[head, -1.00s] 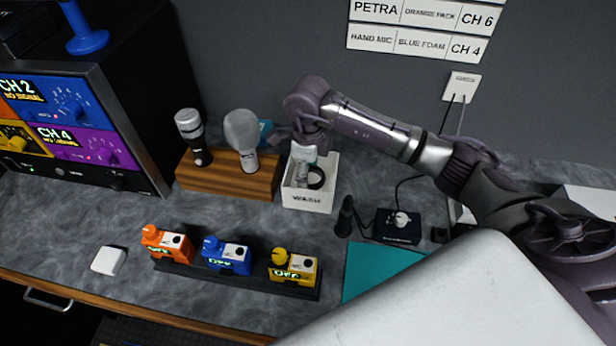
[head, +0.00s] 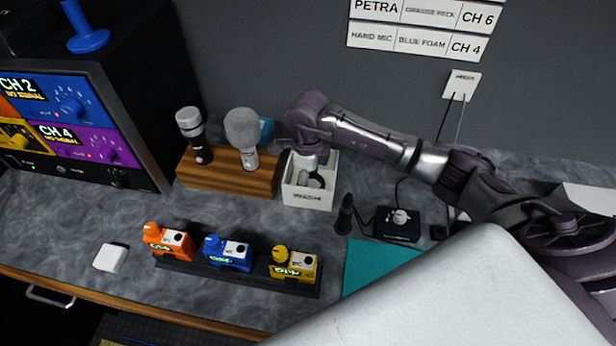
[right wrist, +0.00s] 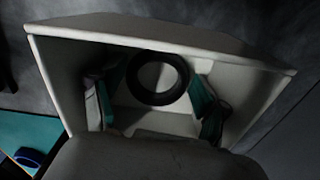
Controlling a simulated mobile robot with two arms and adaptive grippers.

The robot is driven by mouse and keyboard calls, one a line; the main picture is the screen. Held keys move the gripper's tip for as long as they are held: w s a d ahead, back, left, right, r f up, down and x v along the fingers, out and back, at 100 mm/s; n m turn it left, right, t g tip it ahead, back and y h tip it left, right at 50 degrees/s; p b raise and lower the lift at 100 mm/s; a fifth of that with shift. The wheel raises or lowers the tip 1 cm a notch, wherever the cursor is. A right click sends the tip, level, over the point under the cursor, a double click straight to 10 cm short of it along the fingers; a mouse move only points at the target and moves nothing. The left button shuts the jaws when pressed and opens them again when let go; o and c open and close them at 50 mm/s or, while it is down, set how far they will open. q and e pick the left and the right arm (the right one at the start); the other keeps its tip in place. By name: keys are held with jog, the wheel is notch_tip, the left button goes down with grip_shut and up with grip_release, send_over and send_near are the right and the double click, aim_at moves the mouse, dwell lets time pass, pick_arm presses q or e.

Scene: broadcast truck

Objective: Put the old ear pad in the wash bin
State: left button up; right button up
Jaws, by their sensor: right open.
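The wash bin (head: 296,197) is a small white open box marked WASH, against the back wall right of the wooden microphone stand. The old ear pad (right wrist: 137,80), a black ring, is inside the bin in the right wrist view. In the head view only a dark part of it (head: 316,182) shows. My right gripper (head: 309,176) reaches down into the bin from above. In the right wrist view its teal-padded fingers (right wrist: 158,98) are spread, one on each side of the ring, with visible gaps. My left gripper is out of view.
A wooden stand (head: 227,181) with two microphones is close on the bin's left. A black box with a knob (head: 397,226) and a teal mat (head: 375,265) lie to the right. Orange, blue and yellow packs (head: 229,254) sit in front. Grey counter between is clear.

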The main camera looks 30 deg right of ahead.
notch_tip(320, 180, up, 12)
jog(key=b, duration=0.3)
jog(key=shift+r, duration=0.15)
